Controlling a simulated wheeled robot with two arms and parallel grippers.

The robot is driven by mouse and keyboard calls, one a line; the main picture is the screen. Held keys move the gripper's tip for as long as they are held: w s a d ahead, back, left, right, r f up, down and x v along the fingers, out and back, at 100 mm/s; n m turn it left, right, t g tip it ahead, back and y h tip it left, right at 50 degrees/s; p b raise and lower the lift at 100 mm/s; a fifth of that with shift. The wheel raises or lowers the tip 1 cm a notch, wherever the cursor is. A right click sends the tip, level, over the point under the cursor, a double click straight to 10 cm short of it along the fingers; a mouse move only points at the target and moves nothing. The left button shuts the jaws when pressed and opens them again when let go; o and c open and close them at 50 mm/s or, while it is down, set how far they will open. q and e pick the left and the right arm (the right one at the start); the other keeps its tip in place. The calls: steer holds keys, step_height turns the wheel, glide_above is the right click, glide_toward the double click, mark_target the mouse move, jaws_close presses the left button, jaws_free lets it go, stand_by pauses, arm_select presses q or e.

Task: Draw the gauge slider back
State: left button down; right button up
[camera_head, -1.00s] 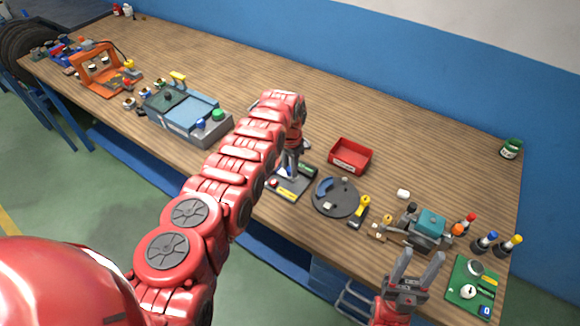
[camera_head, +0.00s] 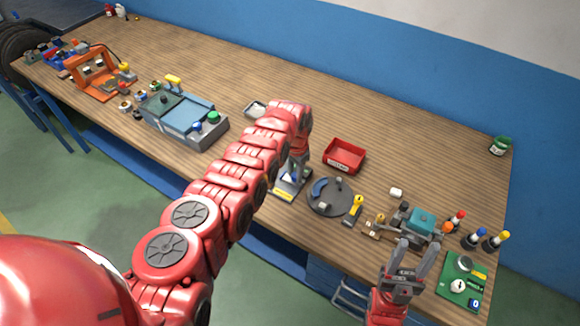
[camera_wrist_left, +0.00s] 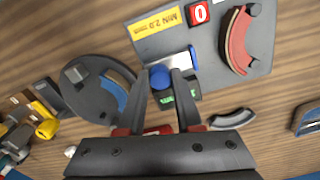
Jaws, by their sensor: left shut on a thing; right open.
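The gauge station is a dark plate (camera_wrist_left: 245,48) with a yellow "MIN 2.0 mm" label, a red "0" block and a red arc, seen in the left wrist view. A blue knob (camera_wrist_left: 160,77), seemingly the gauge slider's, sits beside a metal block with a blue end and a green display. My left gripper (camera_wrist_left: 164,74) is shut on the blue knob. In the head view my left gripper (camera_head: 294,172) is over the gauge plate (camera_head: 287,189), and my arm hides part of it. My right gripper (camera_head: 418,252) is open and empty near the bench's front edge.
A round dark plate (camera_head: 330,196) with a blue arc stands just right of the gauge. A red tray (camera_head: 344,156) lies behind it. A teal-topped device (camera_head: 421,221), several screwdrivers and a green board (camera_head: 462,280) are at the right. A blue-grey fixture (camera_head: 185,117) stands at the left.

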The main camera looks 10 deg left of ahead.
arm_select(q)
steer(key=c, duration=1)
jaws_free()
steer(key=shift+s+d, duration=0.1)
steer(key=shift+d, duration=0.1)
steer(key=o, duration=0.4)
steer(key=shift+d, duration=0.1)
steer(key=shift+r, duration=0.15)
step_height(320, 180, up, 3)
steer(key=shift+r+p, duration=0.15)
steer(key=shift+p, duration=0.25)
steer(key=shift+r+b, duration=2.2)
steer(key=shift+r, duration=4.7)
